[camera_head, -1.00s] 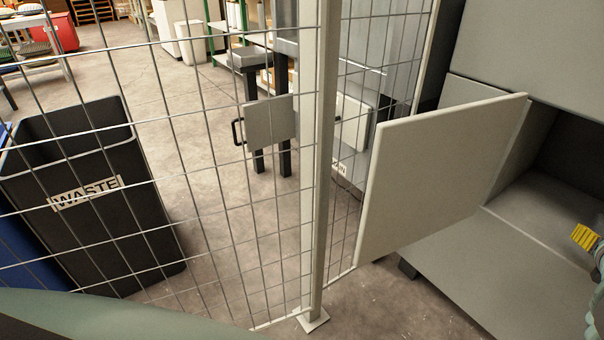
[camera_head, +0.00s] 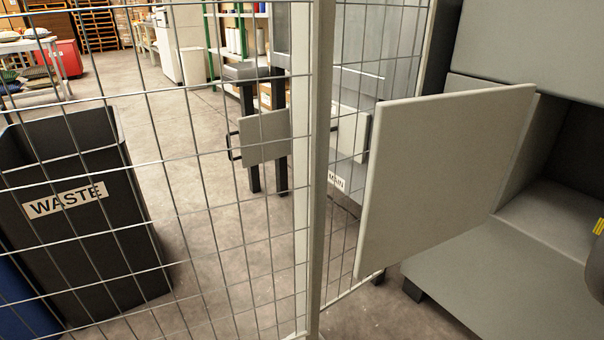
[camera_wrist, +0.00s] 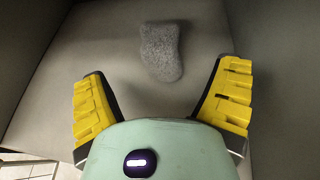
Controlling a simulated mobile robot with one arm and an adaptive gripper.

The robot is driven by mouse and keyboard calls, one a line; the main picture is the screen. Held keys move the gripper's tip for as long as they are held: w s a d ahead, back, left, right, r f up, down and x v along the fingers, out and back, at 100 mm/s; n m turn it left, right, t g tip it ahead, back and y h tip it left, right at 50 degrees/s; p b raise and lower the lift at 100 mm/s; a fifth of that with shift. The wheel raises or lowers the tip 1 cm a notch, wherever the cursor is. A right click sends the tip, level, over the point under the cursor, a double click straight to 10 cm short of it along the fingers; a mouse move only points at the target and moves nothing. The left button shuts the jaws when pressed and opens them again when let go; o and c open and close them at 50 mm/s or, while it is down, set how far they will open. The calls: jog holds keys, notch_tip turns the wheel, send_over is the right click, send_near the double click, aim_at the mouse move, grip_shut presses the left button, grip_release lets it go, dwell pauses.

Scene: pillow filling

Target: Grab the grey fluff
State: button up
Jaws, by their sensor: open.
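The grey fluff (camera_wrist: 161,50) is a speckled, irregular clump in the wrist view. It lies on the light grey floor of a box-like compartment (camera_wrist: 120,75), ahead of my gripper (camera_wrist: 163,88). My gripper has two yellow ridged fingers, spread wide apart and empty. The fluff is beyond the fingertips, roughly centred between them and not touched. In the head view only a sliver of yellow on my gripper shows at the right edge, beside the grey compartment (camera_head: 440,285). The fluff is not visible in the head view.
An open grey door panel (camera_head: 440,180) sticks out left of the compartment. A wire mesh fence (camera_head: 225,200) with a pale post (camera_head: 318,170) stands left of it. A black waste bin (camera_head: 85,225) is behind the fence. Compartment walls stand close on both sides of my gripper.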

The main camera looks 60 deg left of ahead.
jog(key=shift+w+a, duration=0.2)
jog(key=shift+w, duration=0.1)
jog(key=w+f+b, duration=0.1)
jog(key=b, duration=0.2)
jog(key=shift+w, duration=0.1)
jog(key=b+x, duration=0.2)
jog(key=b, duration=0.5)
jog(key=shift+w+f, duration=0.2)
jog(key=shift+w, duration=0.15)
jog(key=w+b, duration=0.1)
jog(key=b, duration=0.3)
jog(key=shift+r, duration=0.1)
jog(key=shift+r, duration=0.1)
jog(key=shift+c, duration=0.2)
jog(key=c, duration=1.2)
jog(key=shift+o, duration=0.2)
